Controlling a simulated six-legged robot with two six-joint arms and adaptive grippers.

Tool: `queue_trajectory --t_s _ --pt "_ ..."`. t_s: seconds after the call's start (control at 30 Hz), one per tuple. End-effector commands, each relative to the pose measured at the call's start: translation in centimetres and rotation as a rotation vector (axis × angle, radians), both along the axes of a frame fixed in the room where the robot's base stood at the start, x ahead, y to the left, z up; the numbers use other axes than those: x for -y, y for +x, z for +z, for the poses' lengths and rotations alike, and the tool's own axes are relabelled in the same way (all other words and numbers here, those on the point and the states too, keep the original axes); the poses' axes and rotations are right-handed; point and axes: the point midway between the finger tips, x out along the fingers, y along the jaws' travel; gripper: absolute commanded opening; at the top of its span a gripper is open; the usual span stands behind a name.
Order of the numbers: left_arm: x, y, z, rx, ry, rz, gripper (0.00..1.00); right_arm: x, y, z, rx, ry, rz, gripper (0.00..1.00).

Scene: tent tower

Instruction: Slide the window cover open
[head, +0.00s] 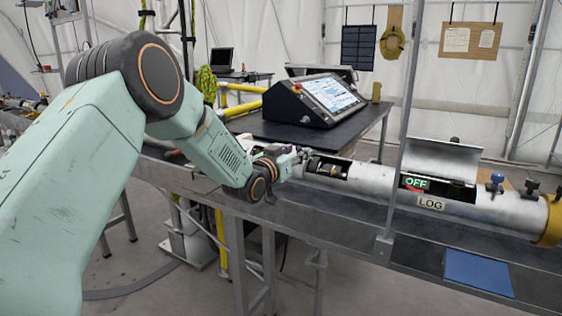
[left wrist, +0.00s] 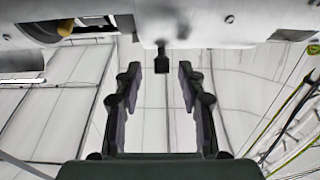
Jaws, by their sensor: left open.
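A silver metal tube (head: 365,183) lies along the bench, with a dark window opening (head: 328,169) in its side near my left gripper (head: 292,158). In the left wrist view the tube shows upside down along the top, with the opening (left wrist: 85,27) at upper left. A metal piece that looks like the window cover (left wrist: 190,22) carries a small black knob (left wrist: 161,62). My left gripper (left wrist: 160,90) is open, its two fingers on either side of the knob's line. The knob appears just beyond or between the fingertips; contact is not visible. My right gripper is not in view.
Further right, the tube has a raised lid (head: 440,158), an OFF sign (head: 416,183) and a LOG label (head: 431,203). A vertical metal post (head: 401,110) stands in front of the tube. A console (head: 318,100) sits on a dark table behind. A blue pad (head: 478,272) lies on the bench.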

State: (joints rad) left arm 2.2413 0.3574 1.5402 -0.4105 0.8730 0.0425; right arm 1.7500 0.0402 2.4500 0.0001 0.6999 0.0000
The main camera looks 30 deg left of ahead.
Motion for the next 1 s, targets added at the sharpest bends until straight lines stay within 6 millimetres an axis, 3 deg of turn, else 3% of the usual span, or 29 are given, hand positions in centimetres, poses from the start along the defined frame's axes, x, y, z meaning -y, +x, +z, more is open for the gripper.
queue_trajectory --t_s 0.5,0.7,1.0 --pt "-0.4 -7.6 0.1 0.002 -0.004 0.001 0.4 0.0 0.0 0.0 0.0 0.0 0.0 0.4" --pt "-0.3 -8.8 0.1 0.001 -0.001 -0.001 0.4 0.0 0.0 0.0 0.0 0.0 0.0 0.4" --pt "-0.3 -8.9 0.1 0.001 0.001 -0.001 0.4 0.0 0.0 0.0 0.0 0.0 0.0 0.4"
